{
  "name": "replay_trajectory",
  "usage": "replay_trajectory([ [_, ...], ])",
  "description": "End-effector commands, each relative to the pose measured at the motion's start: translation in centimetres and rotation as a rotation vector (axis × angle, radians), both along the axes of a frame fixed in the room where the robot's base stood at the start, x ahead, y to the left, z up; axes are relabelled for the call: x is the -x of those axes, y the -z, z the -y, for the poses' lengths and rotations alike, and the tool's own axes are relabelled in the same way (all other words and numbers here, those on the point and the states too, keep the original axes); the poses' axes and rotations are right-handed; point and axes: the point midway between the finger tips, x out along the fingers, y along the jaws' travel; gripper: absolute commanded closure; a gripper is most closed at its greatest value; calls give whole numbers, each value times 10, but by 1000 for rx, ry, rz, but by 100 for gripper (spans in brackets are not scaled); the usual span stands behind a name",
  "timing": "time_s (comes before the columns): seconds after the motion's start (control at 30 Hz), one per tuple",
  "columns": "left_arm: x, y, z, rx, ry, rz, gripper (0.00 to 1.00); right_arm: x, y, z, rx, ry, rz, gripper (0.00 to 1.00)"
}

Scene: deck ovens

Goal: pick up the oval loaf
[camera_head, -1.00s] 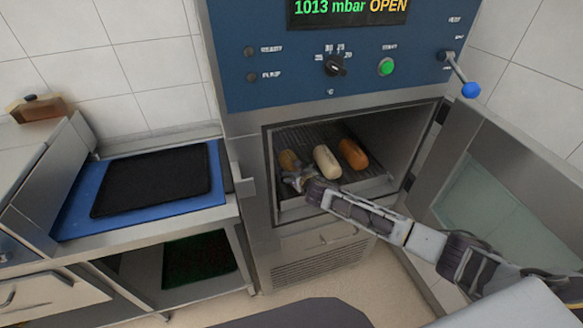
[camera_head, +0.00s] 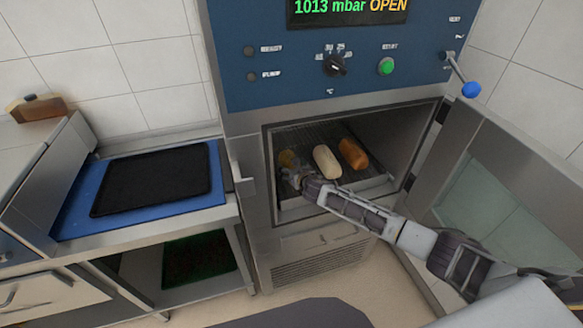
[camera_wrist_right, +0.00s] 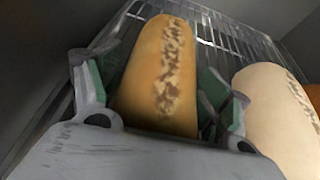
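Three elongated loaves lie side by side on a wire rack inside the open oven chamber. The left loaf (camera_head: 288,158) is golden brown and partly hidden by my right gripper (camera_head: 293,177). In the right wrist view this loaf (camera_wrist_right: 160,75), with a pale, flaky stripe along its top, lies between the two spread fingers of my right gripper (camera_wrist_right: 160,95). The fingers look open, one on each side of it. The middle loaf (camera_head: 327,162) is pale, and it also shows at the right of the wrist view (camera_wrist_right: 280,115). The right loaf (camera_head: 353,153) is orange-brown. My left gripper is not in view.
The oven door (camera_head: 500,190) stands open at the right. The chamber walls and front frame surround my right gripper closely. A black tray (camera_head: 150,182) on a blue mat (camera_head: 75,215) lies on the counter at the left. A brown block (camera_head: 36,108) is behind.

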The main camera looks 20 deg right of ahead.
Motion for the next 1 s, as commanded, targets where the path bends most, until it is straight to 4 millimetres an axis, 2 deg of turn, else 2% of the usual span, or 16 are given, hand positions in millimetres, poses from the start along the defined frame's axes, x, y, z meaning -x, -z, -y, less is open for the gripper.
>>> replay_trajectory([
  [0.03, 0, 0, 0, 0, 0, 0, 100, 0, 0, 0, 0, 0, 0, 35],
  [0.3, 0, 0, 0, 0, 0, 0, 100, 0, -1, 0, 0, 0, 1, 68],
  [0.67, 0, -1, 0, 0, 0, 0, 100, -1, -6, 0, 1, 0, 3, 68],
  [0.87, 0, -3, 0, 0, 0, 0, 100, -1, -24, 0, 1, -1, 5, 68],
  [1.0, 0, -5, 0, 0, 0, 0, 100, -1, -44, 0, 1, -2, 5, 68],
])
